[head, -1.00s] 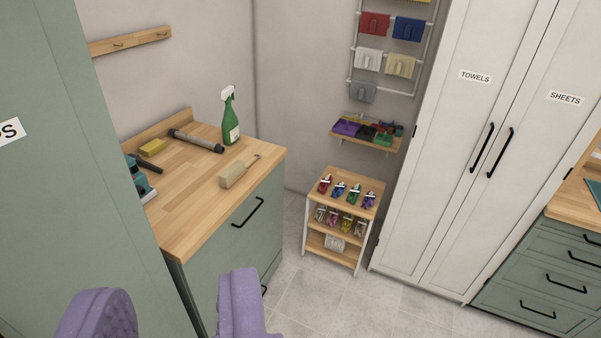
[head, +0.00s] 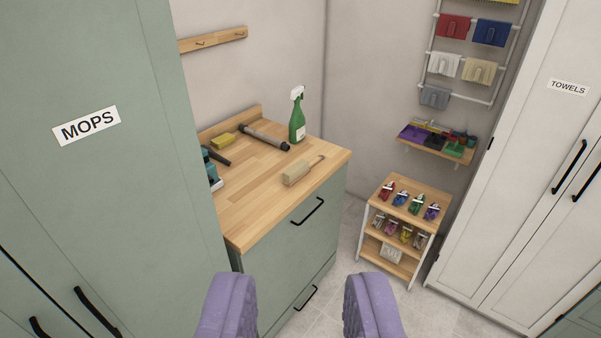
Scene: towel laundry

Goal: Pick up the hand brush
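A beige block-shaped brush with a thin handle, which looks like the hand brush (head: 297,173), lies on the wooden top of the green counter (head: 262,202), near its front right edge. The thin handle points to the back right. My gripper (head: 300,284) shows as two purple padded fingers at the bottom of the view, wide apart with nothing between them. It appears in front of the counter, below the brush in the picture and apart from it.
On the counter are a green spray bottle (head: 298,118), a grey tube (head: 264,137), a yellow sponge (head: 223,139) and a partly hidden teal item (head: 211,171). The mops cabinet (head: 95,190) stands close at left. A small shelf rack (head: 407,230) stands at right.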

